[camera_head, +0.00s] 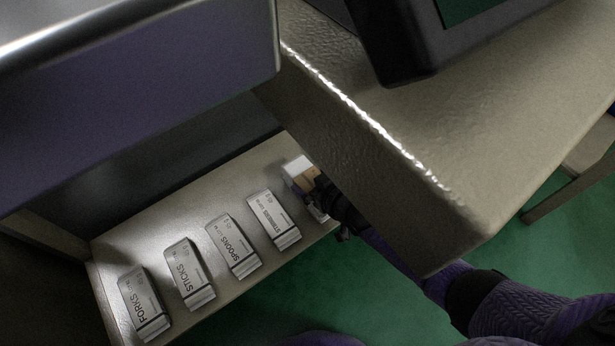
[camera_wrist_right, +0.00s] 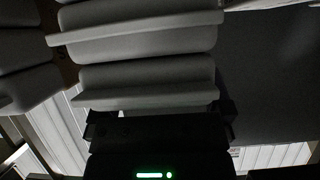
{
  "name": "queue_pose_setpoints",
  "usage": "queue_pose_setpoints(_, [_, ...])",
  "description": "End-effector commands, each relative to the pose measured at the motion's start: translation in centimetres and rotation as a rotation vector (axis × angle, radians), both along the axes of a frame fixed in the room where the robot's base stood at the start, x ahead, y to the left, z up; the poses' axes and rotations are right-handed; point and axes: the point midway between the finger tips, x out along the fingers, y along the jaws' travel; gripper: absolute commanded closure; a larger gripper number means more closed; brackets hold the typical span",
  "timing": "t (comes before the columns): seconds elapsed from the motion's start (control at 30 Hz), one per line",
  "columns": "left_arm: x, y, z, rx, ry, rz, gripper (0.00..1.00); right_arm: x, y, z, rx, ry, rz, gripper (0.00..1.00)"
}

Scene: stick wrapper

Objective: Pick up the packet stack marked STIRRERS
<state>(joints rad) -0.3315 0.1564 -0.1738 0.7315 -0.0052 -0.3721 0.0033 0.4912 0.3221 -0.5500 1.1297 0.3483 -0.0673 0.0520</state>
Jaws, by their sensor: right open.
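My right gripper (camera_head: 326,201) is open, just to the right of that stack and partly hidden under the edge of the large counter. In the right wrist view, pale packet stacks (camera_wrist_right: 150,80) lie close ahead of the dark gripper (camera_wrist_right: 158,118). Their labels cannot be read there, and whether the gripper touches one cannot be told. My left gripper is not in view.
The thick counter (camera_head: 430,190) overhangs my right arm.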

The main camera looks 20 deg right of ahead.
Motion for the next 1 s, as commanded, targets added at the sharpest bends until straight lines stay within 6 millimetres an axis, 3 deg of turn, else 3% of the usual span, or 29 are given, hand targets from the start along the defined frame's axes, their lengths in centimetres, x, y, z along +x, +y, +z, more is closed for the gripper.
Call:
queue_pose_setpoints(0.03, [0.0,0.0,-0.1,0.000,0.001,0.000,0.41,0.0,0.0,-0.2,0.000,0.001,0.000,0.04])
queue_pose_setpoints(0.3, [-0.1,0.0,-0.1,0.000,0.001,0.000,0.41,-0.1,0.0,-0.2,0.000,0.002,0.000,0.61])
queue_pose_setpoints(0.4, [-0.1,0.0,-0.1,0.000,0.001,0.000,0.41,-0.1,0.0,-0.2,0.000,0.001,0.000,0.77])
queue_pose_setpoints(0.63, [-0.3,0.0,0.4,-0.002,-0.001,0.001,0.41,0.0,0.0,0.7,0.001,-0.002,0.000,0.77])
queue_pose_setpoints(0.73, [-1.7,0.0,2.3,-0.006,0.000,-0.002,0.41,0.1,0.0,3.6,0.001,-0.010,0.000,0.77])
queue_pose_setpoints(0.9, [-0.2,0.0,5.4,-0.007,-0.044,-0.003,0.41,0.1,0.0,8.5,0.000,-0.011,0.000,0.77])
queue_pose_setpoints(1.0, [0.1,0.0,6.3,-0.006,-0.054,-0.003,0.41,0.0,0.0,9.9,0.001,-0.008,0.000,0.77])
